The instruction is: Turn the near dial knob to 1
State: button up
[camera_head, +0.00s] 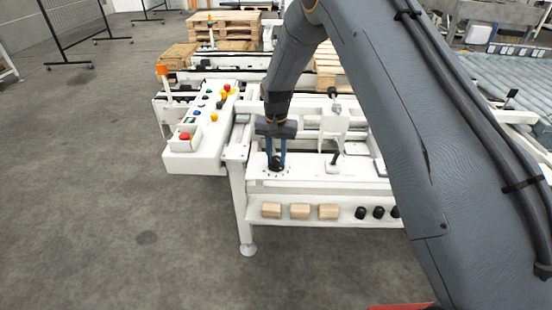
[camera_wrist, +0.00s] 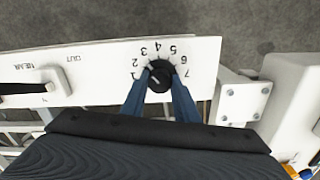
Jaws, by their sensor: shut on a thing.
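The near dial knob (camera_wrist: 159,76) is black and round, on a white panel (camera_wrist: 108,62) with the numbers 1 to 7 in an arc around it. A small light mark shows on the knob's upper left side in the wrist view, roughly on the side of the low numbers; I cannot tell the exact number. My gripper (camera_wrist: 160,84) is shut on the knob, with one blue finger on each side of it. In the head view my gripper (camera_head: 276,160) points down onto the knob at the left end of the white bench top, and the fingers partly hide the knob.
In the head view a black lever (camera_head: 335,159) stands to the right. A button console (camera_head: 205,115) is at left. Wooden blocks (camera_head: 300,211) and black knobs (camera_head: 377,212) sit on the lower shelf.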

aim_at(276, 159)
jog(key=n+b, duration=0.1)
jog(key=n, duration=0.4)
jog(key=shift+n, duration=0.3)
jog(key=shift+r+n+b, duration=0.1)
jog(key=shift+n+b, duration=0.5)
jog(key=shift+n, duration=1.6)
jog(key=o, duration=1.1)
jog(key=shift+c, duration=0.2)
notch_tip(276, 159, up, 8)
jog(key=shift+f+b, duration=0.15)
jog(key=shift+b, duration=0.45)
